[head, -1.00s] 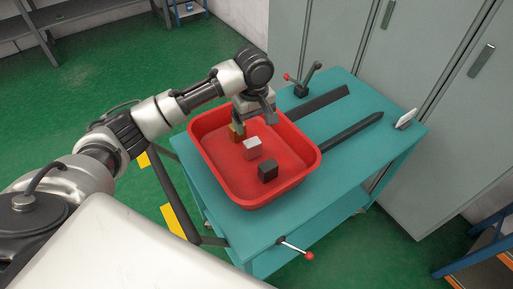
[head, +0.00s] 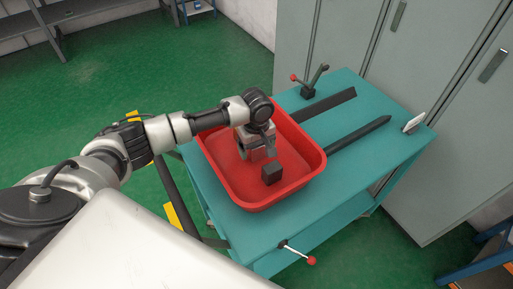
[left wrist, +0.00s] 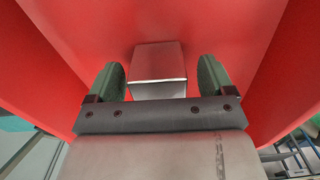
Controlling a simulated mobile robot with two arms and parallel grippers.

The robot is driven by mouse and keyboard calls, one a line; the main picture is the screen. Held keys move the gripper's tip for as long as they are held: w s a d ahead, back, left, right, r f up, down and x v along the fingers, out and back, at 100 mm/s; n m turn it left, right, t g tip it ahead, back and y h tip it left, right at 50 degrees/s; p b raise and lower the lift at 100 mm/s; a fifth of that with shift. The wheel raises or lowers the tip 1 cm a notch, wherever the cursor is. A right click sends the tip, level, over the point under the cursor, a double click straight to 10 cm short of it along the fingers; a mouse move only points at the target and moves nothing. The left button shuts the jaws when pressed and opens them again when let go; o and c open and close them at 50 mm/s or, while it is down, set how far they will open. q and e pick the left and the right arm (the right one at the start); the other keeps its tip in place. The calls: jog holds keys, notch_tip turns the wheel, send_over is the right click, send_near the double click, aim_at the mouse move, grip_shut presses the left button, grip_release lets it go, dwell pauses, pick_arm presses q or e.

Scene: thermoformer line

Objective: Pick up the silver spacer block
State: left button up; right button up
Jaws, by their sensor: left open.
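The silver spacer block (left wrist: 158,62) shows in the left wrist view, lying in the red tray between the two fingers of my left gripper (left wrist: 162,80). There is a gap between the block and each finger. In the head view my left gripper (head: 262,154) is open and low inside the red tray (head: 236,188), and it hides most or all of the silver block. My right gripper is in neither view.
A dark block (head: 272,174) sits in the tray just in front of my left gripper. The tray stands on a teal cart (head: 345,165) with two dark rails (head: 358,134) and a red-knobbed lever (head: 310,82). Grey cabinets (head: 420,80) stand behind.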

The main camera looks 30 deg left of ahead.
pick_arm(q)
jog(key=shift+f, duration=0.2)
jog(key=c, duration=1.1)
jog(key=shift+r, duration=0.1)
